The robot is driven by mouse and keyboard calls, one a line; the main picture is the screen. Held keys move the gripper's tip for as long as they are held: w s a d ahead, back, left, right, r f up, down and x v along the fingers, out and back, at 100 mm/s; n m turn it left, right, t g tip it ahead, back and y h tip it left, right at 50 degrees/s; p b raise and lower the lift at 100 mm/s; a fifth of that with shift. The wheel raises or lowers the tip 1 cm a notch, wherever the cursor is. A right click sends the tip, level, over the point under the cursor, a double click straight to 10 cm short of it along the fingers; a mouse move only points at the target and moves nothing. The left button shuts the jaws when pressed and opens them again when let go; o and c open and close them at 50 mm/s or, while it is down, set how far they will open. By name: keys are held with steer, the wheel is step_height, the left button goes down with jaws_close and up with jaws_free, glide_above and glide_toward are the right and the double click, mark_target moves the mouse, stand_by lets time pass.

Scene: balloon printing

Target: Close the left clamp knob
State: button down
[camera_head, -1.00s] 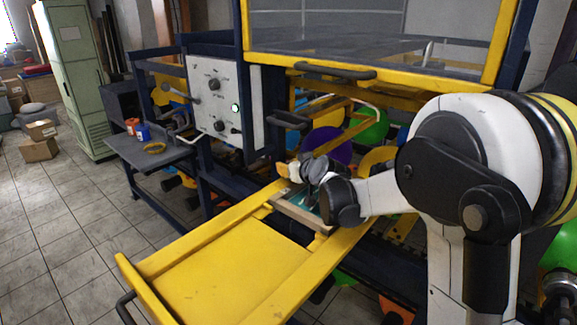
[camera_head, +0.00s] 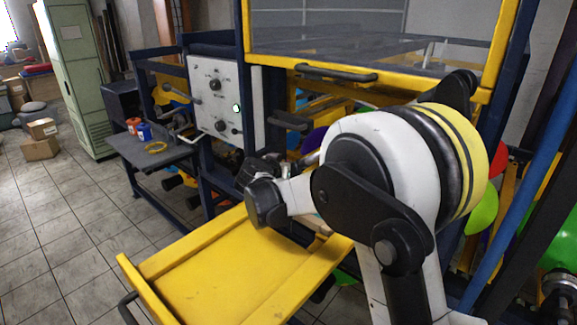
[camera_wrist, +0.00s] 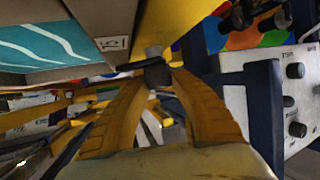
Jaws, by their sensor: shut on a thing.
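My gripper (camera_wrist: 157,78) shows in the wrist view with its two yellow fingers closed around a small black clamp knob (camera_wrist: 153,68). A short grey piece (camera_wrist: 152,51) sits just beyond the knob. The knob is beside a beige-framed plate with a teal and white print (camera_wrist: 45,38) and a small numbered label (camera_wrist: 112,43). My arm hides the printed plate there, and the fingers and knob cannot be made out.
A white control panel (camera_head: 213,98) with black knobs stands left of the wrist in the head view and on the right in the wrist view (camera_wrist: 290,100). A dark side table (camera_head: 150,150) stands farther left. A yellow-framed screen (camera_head: 370,45) is above.

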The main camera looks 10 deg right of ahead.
steer(key=m+g+h, duration=0.3)
steer(key=m, duration=0.1)
steer(key=shift+w+h+p, duration=0.1)
steer(key=shift+h+p, duration=0.2)
steer(key=shift+p, duration=0.1)
steer(key=shift+f+m+g+h, duration=0.1)
steer(key=shift+m+g+h, duration=0.5)
steer(key=shift+m+g, duration=0.7)
steer(key=shift+p, duration=0.3)
steer(key=c, duration=1.1)
jaws_free()
steer(key=shift+d, duration=0.1)
steer(key=shift+o, duration=0.2)
steer(key=v, duration=1.2)
steer(key=shift+w, duration=0.1)
